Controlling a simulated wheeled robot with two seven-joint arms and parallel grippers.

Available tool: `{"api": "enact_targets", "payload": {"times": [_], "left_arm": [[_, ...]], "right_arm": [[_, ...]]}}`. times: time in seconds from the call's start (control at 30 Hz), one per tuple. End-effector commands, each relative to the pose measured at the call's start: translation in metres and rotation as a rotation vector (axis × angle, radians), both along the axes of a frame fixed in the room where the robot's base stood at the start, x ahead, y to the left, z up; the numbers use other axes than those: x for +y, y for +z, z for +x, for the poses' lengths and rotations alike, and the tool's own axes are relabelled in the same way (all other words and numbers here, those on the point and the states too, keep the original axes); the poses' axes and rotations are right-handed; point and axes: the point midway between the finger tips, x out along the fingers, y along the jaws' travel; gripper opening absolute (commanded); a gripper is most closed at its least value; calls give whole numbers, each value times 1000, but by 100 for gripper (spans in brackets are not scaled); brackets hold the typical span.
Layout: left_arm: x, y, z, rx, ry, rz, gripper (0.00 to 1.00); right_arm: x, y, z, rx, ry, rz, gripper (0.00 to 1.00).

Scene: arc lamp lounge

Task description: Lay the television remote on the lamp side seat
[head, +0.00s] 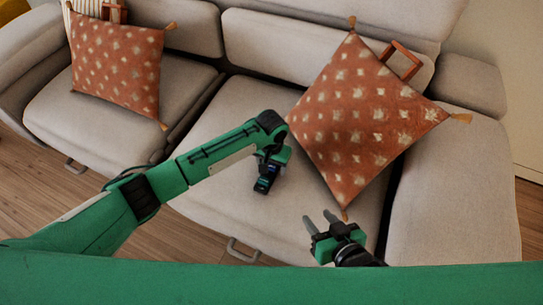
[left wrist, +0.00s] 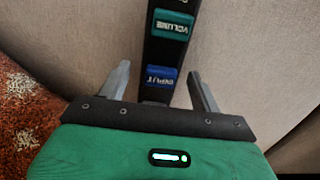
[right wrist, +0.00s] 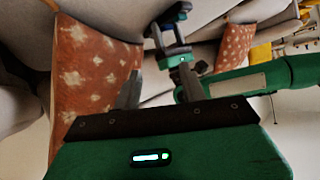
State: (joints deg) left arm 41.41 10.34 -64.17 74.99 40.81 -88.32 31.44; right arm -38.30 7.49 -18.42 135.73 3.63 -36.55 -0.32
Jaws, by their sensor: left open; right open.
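The television remote (head: 263,187) is dark, with a green VOLUME button and a blue button, and shows at the middle seat (head: 220,205) of the sofa. In the left wrist view the remote (left wrist: 168,48) runs between the spread fingers of my left gripper (left wrist: 160,85), with a gap on each side. In the head view my left gripper (head: 268,172) is over the remote and partly hides it. My right gripper (head: 319,219) is open and empty, to the right of the remote near the seat's front. No lamp shows, so I cannot tell which seat is the lamp side one.
A large orange patterned cushion (head: 360,120) leans on the right of the middle seat, close to both grippers. Another orange cushion (head: 117,65) rests on the left seat (head: 75,118). The left seat's front is clear. A pale armrest (head: 455,195) bounds the right.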

Motion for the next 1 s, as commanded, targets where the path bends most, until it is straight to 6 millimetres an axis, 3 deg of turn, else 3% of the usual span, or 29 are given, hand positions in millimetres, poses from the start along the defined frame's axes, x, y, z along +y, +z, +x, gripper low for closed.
{"api": "enact_targets", "payload": {"times": [0.6, 0.8, 1.0], "left_arm": [[0, 104, 1, -1, 1, -2, 65], [0, 116, 0, -1, 0, -1, 65], [-1, 117, -1, 0, -1, -3, 65]], "right_arm": [[-49, 2, -19, 306, -38, -171, 42], [-55, 1, -23, 347, -45, -191, 42], [-56, 1, -24, 352, -46, -194, 42]]}}
